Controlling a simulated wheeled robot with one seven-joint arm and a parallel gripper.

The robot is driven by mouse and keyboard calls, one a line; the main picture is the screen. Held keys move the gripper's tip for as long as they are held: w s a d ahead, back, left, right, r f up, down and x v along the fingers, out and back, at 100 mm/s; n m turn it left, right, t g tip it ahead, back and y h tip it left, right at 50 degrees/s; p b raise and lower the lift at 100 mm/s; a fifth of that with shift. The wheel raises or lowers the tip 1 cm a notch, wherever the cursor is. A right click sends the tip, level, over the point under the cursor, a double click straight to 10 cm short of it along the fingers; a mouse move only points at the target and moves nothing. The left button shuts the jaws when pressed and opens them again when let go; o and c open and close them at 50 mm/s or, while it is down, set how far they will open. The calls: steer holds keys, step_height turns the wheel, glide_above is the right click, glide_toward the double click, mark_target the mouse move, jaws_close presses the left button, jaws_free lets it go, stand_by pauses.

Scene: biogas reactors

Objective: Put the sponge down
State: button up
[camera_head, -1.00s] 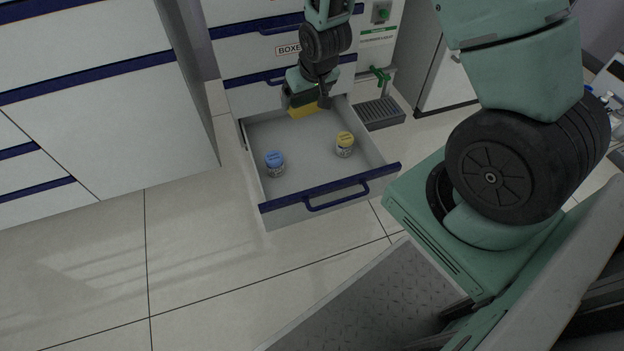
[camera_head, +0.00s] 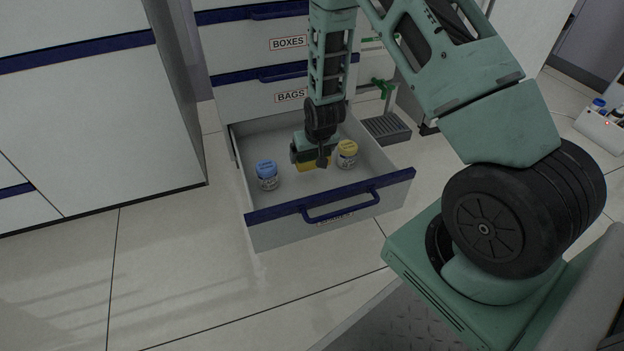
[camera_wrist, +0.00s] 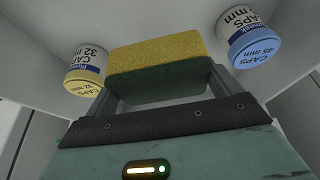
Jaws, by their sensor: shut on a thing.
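The sponge (camera_wrist: 155,62), yellow with a dark green side, is held between the two fingers of my gripper (camera_wrist: 160,90) in the wrist view. In the head view my gripper (camera_head: 313,158) is down inside the open drawer (camera_head: 240,165), between two jars. Only a yellow strip of the sponge (camera_head: 307,166) shows there, the rest hidden by my gripper. Whether the sponge touches the drawer floor I cannot tell.
A blue-lidded caps jar (camera_head: 267,174) stands left of my gripper and a yellow-lidded caps jar (camera_head: 347,154) close on its right. The drawer front with a blue handle (camera_head: 340,206) is nearest. Closed drawers labelled BOXES and BAGS (camera_head: 291,96) are above.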

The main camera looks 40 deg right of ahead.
step_height(320, 180, down, 8)
steer(key=b, duration=0.4)
steer(key=shift+r, duration=0.35)
